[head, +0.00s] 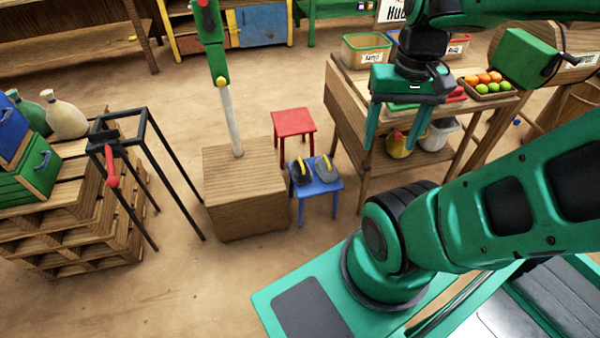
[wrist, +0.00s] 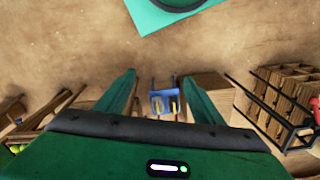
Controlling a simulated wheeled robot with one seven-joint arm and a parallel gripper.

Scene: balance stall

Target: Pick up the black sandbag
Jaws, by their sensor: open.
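The black sandbag (head: 301,173), with a yellow strip on top, sits on the left part of a small blue stool (head: 317,189). A grey sandbag (head: 324,170), also with a yellow strip, sits close beside it on the right. The blue stool shows small and far below in the wrist view (wrist: 163,94), between my fingers, with the bags too small to make out well. My gripper (head: 396,142) is open and empty, its fingers pointing down. It is high up, to the right of the stool in the head view, and well apart from both bags.
A wooden block (head: 245,190) with a post (head: 230,120) stands left of the blue stool. A red stool (head: 293,123) stands behind it. A wooden table (head: 350,100) with bins and fruit is at right. A black frame (head: 148,150) and stacked pallets (head: 80,225) are at left. Floor in front is clear.

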